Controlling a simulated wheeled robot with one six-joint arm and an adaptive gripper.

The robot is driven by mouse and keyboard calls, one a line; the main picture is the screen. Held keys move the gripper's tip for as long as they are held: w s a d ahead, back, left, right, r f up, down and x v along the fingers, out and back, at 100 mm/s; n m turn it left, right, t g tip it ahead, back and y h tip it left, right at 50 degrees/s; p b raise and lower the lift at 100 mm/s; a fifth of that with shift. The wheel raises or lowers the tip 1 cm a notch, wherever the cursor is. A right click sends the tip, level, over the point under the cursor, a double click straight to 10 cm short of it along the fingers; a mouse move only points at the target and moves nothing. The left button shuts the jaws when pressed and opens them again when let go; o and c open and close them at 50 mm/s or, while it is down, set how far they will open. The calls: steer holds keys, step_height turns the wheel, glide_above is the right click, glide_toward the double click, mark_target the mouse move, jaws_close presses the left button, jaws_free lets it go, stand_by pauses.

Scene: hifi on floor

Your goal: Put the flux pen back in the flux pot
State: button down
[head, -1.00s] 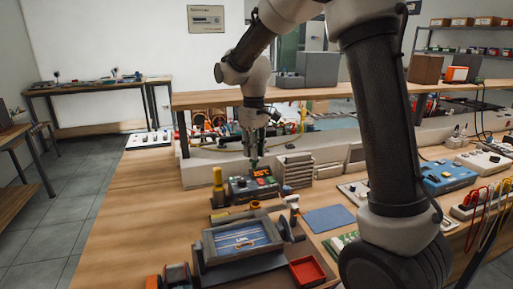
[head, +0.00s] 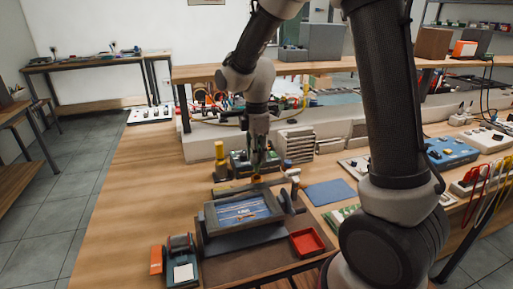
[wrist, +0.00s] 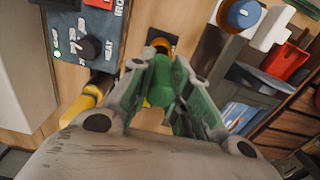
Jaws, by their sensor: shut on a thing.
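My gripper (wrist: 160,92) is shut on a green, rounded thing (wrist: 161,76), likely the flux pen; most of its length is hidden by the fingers. In the head view my gripper (head: 257,158) points down, low over the bench in front of the soldering station. A small orange-yellow round thing on a dark square (wrist: 161,43), perhaps the flux pot, shows just beyond the green thing in the wrist view. In the head view an orange spot (head: 256,179) shows right below my gripper. I cannot tell whether the pen touches or enters it.
The soldering station (wrist: 88,40) stands close by, with a yellow-handled thing (wrist: 92,92) near it. A framed blue-screen fixture (head: 240,213) and red tray (head: 307,242) lie nearer.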

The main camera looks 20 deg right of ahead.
steer(key=shift+f, duration=2.25)
steer(key=c, duration=1.3)
jaws_free()
steer(key=shift+o, duration=0.2)
steer(key=o, duration=0.6)
steer(key=shift+c, duration=0.2)
steer(key=shift+r, duration=0.1)
steer(key=shift+r, duration=3.45)
